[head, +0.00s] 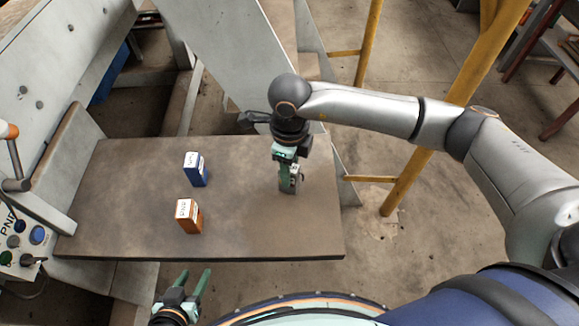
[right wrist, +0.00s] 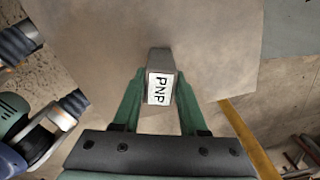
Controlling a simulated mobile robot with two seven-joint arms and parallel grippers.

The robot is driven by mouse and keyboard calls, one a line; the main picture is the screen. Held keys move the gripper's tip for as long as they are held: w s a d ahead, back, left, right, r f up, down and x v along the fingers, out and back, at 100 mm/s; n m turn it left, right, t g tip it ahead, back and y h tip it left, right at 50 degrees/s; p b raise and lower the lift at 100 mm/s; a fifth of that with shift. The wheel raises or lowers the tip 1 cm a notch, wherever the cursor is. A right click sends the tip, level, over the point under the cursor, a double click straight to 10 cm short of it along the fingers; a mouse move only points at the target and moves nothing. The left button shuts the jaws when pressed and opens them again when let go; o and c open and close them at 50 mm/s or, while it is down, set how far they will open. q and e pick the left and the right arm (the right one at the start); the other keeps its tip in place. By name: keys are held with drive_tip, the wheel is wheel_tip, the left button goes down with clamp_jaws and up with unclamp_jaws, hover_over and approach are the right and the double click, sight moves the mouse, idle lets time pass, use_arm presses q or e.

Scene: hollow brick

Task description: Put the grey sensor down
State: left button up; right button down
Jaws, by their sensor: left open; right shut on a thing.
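The grey sensor (right wrist: 159,62) is a small block with a white label reading PNP, seen between the fingers in the right wrist view. My right gripper (head: 288,180) is shut on the grey sensor, over the right part of the brown table (head: 240,225). In the head view the sensor is mostly hidden by the fingers, and I cannot tell whether it touches the tabletop. My left gripper (head: 190,285) is open and empty, in front of the table's near edge.
A blue sensor (head: 198,176) and an orange sensor (head: 190,222) stand upright left of the middle of the table. A control box with buttons (head: 18,240) is at the left. Yellow posts (head: 408,180) rise beyond the table's right end. The tabletop between the sensors and my right gripper is clear.

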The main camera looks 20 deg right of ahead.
drive_tip(key=shift+f, duration=0.1)
drive_tip(key=c, duration=0.9)
unclamp_jaws()
drive_tip(key=shift+f, duration=0.1)
drive_tip(key=o, duration=0.5)
drive_tip(key=shift+c, duration=0.2)
wheel_tip(320, 180, up, 12)
drive_tip(key=shift+r, duration=0.25)
